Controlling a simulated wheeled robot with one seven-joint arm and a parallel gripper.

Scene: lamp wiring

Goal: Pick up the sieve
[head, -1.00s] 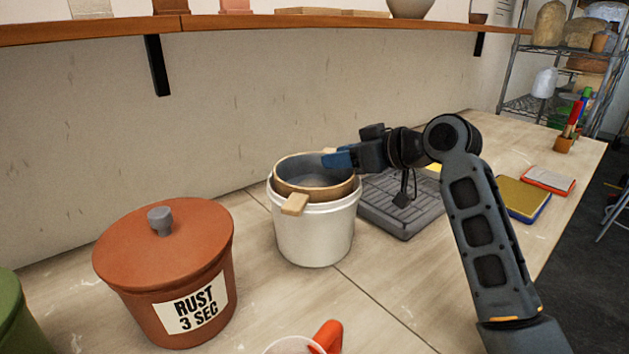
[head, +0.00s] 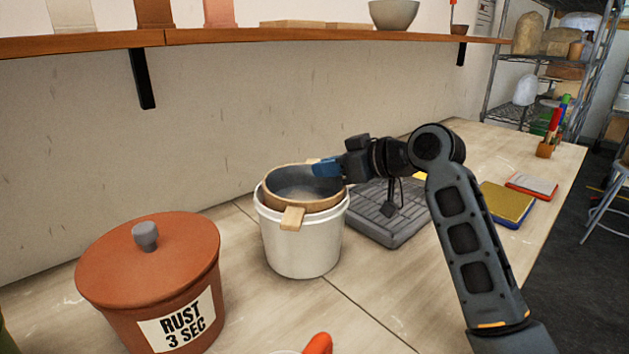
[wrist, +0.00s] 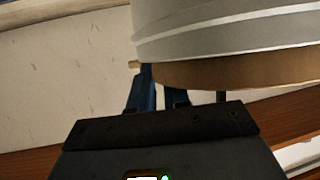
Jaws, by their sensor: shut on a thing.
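The sieve (head: 293,204) is a round wooden ring with a grey mesh inside and a wooden tab at its front. It sits in the mouth of a white bucket (head: 302,245). My gripper (head: 327,168) is at the sieve's far right rim, its blue fingers shut on the sieve there. The fingers hide the part they hold. In the wrist view the sieve's wooden ring (wrist: 235,72) shows beside the bucket's white wall (wrist: 225,30), with my gripper (wrist: 158,88) at its edge.
A lidded rust-coloured pot (head: 160,285) stands at the front left. A grey ribbed tray (head: 385,225) lies right of the bucket, under my arm. Books (head: 508,203) and a pen holder (head: 546,149) are farther right. A wooden shelf (head: 240,37) runs above along the wall.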

